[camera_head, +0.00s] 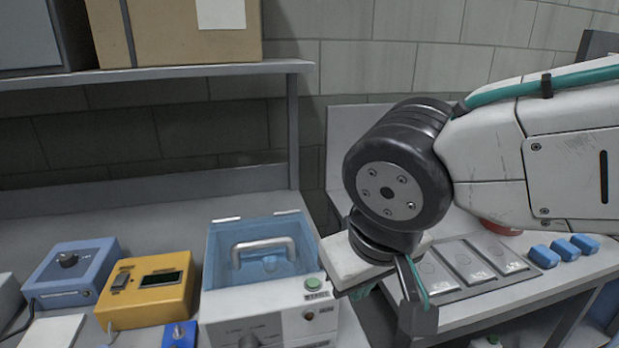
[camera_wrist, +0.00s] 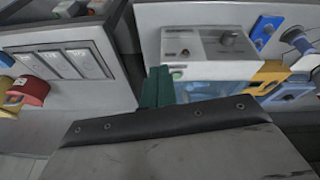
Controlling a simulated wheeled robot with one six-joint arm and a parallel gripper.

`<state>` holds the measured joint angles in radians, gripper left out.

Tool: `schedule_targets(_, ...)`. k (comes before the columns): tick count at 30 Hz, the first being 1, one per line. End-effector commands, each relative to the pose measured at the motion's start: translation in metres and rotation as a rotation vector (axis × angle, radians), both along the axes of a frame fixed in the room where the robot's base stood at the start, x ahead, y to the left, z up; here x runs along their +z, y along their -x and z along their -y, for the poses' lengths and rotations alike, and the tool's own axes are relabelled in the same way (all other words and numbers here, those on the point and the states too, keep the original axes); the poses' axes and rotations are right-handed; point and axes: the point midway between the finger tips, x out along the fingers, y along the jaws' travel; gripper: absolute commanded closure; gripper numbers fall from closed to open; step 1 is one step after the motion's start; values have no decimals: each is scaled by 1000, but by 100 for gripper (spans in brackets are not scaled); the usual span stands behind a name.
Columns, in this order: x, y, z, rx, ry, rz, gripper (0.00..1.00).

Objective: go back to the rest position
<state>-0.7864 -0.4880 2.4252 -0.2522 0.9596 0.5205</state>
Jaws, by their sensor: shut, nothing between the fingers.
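My gripper (camera_wrist: 158,88) shows in the wrist view as two dark green fingers side by side, shut with nothing between them. In the head view its fingertips (camera_head: 364,290) are mostly hidden below my wrist, with a little green showing. My arm reaches in from the right and bends down at a black joint. The gripper hangs over the gap between the left bench and the right bench, just right of the white device with the blue clear lid (camera_head: 262,250).
A yellow box (camera_head: 147,290) and a blue box (camera_head: 72,272) stand on the left bench. A shelf (camera_head: 160,74) above carries a cardboard box (camera_head: 176,35). On the right bench are flat grey panels (camera_head: 466,262), several blue blocks (camera_head: 563,249) and a red round thing (camera_head: 502,228).

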Motion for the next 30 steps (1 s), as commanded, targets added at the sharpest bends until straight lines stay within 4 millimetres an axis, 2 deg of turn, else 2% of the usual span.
schedule_targets(3,-6,11,34,23,47,-72,100)
schedule_targets(11,-13,31,99,-26,57,-192,100)
schedule_targets(15,-14,47,135,-118,21,-239,100)
schedule_targets(18,-14,55,155,-206,-12,-247,100)
schedule_targets(24,-11,59,180,-351,-44,-222,100)
schedule_targets(30,-10,59,186,-384,-49,-217,100)
